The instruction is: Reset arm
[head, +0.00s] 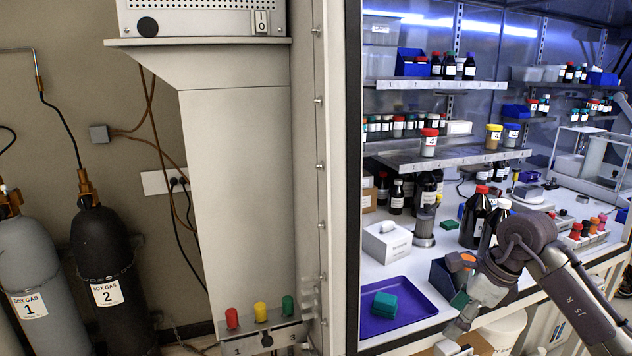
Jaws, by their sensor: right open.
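My right arm (570,290) comes in from the lower right, bends at its elbow (525,240) and points down and left. My right gripper (458,330) hangs at the front edge of the cabinet's work surface, near the bottom of the picture. It is open, and I see nothing held in it; its fingertips are small and hard to make out. To its left is a purple tray (402,325) with a green block (384,304) in it. My left gripper is not in view.
Dark bottles (474,220) stand behind the arm, close to its elbow. A white box (387,242) is behind the tray. A rack of coloured-cap vials (583,233) is at right. Shelves (440,158) hold jars. A wall post (338,180) and gas cylinders (105,270) are at left.

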